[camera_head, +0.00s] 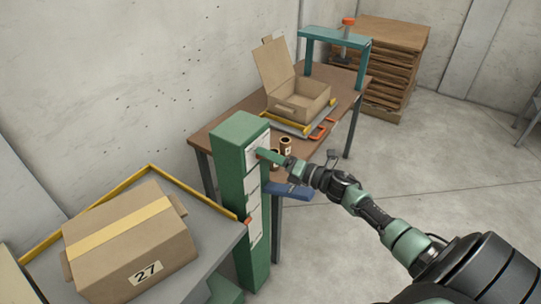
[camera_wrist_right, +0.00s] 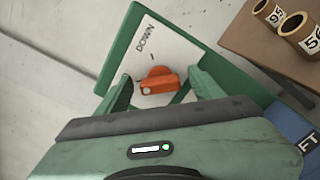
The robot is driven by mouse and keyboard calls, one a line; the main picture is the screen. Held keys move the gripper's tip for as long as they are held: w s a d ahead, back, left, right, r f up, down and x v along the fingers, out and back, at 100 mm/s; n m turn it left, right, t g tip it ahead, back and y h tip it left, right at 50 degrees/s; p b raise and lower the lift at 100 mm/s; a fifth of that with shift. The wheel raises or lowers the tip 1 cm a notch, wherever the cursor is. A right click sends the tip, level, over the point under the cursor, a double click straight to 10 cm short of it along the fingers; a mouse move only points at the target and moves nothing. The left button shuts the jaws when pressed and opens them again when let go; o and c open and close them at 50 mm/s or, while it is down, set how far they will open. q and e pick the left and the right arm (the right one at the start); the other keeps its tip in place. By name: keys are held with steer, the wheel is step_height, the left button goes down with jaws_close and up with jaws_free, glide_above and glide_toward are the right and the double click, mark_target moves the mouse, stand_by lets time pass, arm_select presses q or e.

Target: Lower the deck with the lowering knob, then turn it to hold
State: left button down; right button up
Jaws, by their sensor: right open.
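The orange lowering knob (camera_wrist_right: 158,82) sits on a white plate marked DOWN (camera_wrist_right: 172,48) on the green post (camera_head: 240,132). My right gripper (camera_wrist_right: 160,76) is open, with one finger on each side of the knob and gaps visible; I cannot tell whether either finger touches it. In the head view, my right gripper (camera_head: 268,156) is at the upper part of the post and the knob is hidden. The grey deck (camera_head: 212,222) with yellow rails stands left of the post and carries a closed carton labelled 27 (camera_head: 130,238). My left gripper is not in view.
A brown workbench (camera_head: 228,118) behind the post holds an open carton (camera_head: 300,98), small labelled rolls (camera_head: 286,145) and a teal frame (camera_head: 334,36). A blue piece (camera_head: 290,191) juts from the near bench edge. Stacked brown boards (camera_head: 390,70) stand behind.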

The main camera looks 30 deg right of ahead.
steer(key=c, duration=1.4)
steer(key=shift+o, duration=0.2)
